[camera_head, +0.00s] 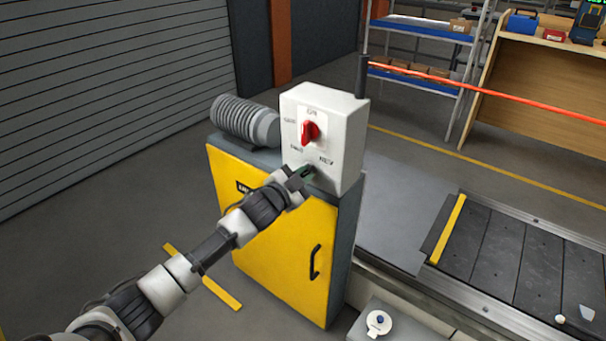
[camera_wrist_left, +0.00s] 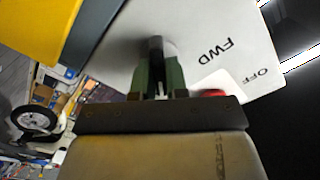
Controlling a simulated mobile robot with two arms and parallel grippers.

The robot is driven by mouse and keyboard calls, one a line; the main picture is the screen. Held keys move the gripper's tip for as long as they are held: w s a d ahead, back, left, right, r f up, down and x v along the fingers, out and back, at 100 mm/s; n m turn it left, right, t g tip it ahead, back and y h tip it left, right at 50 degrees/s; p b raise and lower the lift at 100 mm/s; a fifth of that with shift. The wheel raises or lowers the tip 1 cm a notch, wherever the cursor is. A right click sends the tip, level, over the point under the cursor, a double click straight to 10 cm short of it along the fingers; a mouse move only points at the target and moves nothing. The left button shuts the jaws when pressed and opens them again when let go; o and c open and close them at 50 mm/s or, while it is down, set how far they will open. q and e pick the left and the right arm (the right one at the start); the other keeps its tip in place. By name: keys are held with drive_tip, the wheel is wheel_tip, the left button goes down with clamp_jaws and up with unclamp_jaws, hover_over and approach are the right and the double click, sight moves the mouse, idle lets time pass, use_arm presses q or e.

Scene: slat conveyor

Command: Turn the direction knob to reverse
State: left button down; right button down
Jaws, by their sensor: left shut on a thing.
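The grey control box (camera_head: 345,135) stands on top of a yellow cabinet. The direction knob sits low on its front face, between the FWD and REV labels, and is mostly hidden by my left gripper (camera_head: 304,175) in the head view. In the left wrist view my left gripper (camera_wrist_left: 160,85) is shut on the dark knob (camera_wrist_left: 156,44), near the FWD lettering. I cannot tell which label the knob points to. My right gripper is in neither view.
A red rotary switch (camera_head: 310,131) sits just above the knob. A ribbed grey motor (camera_head: 240,118) lies behind the box to the left. The yellow cabinet (camera_head: 285,255) has a black handle. The slat conveyor (camera_head: 510,260) runs to the right.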

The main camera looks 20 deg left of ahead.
use_arm(q)
drive_tip(key=c, duration=1.1)
unclamp_jaws()
drive_tip(key=shift+c, duration=0.2)
drive_tip(key=v, duration=1)
drive_tip(key=shift+s, duration=0.4)
drive_tip(key=shift+a, duration=0.15)
